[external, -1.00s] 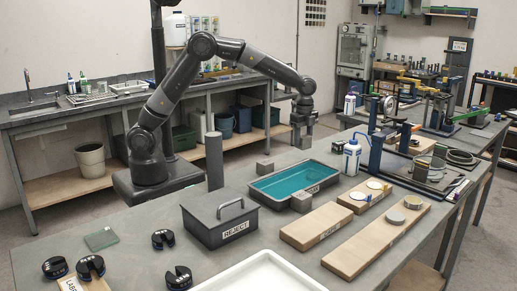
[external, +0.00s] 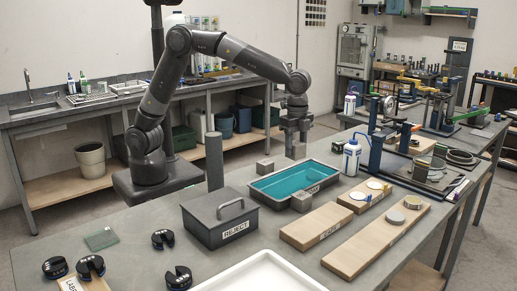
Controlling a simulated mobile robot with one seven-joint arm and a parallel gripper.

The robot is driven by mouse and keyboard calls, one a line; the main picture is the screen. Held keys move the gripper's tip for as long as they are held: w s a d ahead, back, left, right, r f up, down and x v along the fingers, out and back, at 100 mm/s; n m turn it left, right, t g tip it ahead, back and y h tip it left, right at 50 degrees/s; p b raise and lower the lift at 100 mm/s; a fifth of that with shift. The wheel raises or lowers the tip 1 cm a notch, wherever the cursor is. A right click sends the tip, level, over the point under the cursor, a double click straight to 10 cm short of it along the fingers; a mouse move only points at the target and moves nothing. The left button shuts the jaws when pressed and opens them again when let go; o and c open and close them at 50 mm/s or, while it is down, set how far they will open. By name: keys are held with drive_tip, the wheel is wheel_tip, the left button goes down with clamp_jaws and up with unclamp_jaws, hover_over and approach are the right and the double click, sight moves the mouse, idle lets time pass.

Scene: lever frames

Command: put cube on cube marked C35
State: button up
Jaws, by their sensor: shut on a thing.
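My gripper (external: 297,138) points down above the far side of the bench, behind the blue-green tray. It is shut on a small grey cube (external: 299,151), which shows below the fingers. A second grey cube (external: 264,168) stands at the tray's back left corner, to the left of and lower in the picture than the held cube. A third grey cube (external: 300,202) is at the tray's front edge. No C35 mark can be read on any cube, so I cannot tell which one bears it.
The tray (external: 258,197) holds blue-green liquid or lining. A grey REJECT box (external: 221,220) and a grey post (external: 214,160) stand to the left. A white bottle (external: 352,158) and wooden boards (external: 316,226) are to the right.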

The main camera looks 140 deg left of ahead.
drive_tip(key=w+d+r, duration=0.1)
drive_tip(key=w+d, duration=0.2)
drive_tip(key=d, duration=0.5)
drive_tip(key=w+d+r, duration=0.1)
drive_tip(key=w+d, duration=0.2)
drive_tip(key=d, duration=0.5)
hover_over(302, 194)
drive_tip(key=shift+n, duration=0.3)
wheel_tip(302, 194, down, 6)
drive_tip(key=shift+w+d+f, duration=0.1)
drive_tip(key=shift+d+f, duration=0.05)
drive_tip(key=shift+f, duration=2.05)
drive_tip(key=o, duration=1.2)
drive_tip(key=shift+f, duration=0.15)
drive_tip(key=shift+c, duration=0.2)
wheel_tip(302, 194, up, 12)
drive_tip(key=shift+r, duration=0.25)
